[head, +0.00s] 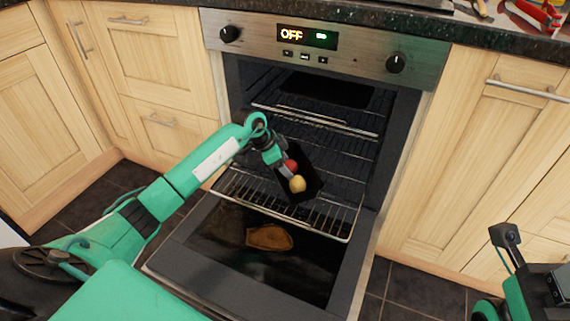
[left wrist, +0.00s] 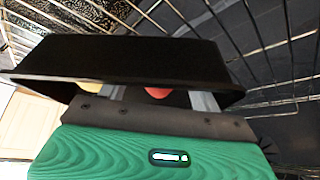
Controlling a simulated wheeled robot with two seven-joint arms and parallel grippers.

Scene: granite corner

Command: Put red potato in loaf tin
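The black loaf tin (head: 307,160) sits on the pulled-out oven rack. The red potato (head: 291,165) shows within the tin's outline, beside a yellow potato (head: 298,184). My left gripper (head: 287,170) reaches to the tin from the left, with a finger between the two potatoes. In the left wrist view the tin's dark side (left wrist: 120,58) hides the fingertips. The fingers stand apart there, with the red potato (left wrist: 157,92) between them; whether they touch it is hidden. The yellow potato (left wrist: 90,88) is outside the left finger. My right gripper (head: 505,236) is at the lower right, away from the oven.
The oven door (head: 200,255) is folded down below the rack (head: 335,220). A brown item (head: 269,237) shows at the door glass. Wooden cabinets (head: 460,150) flank the oven. The dark counter (head: 400,25) above holds several tools.

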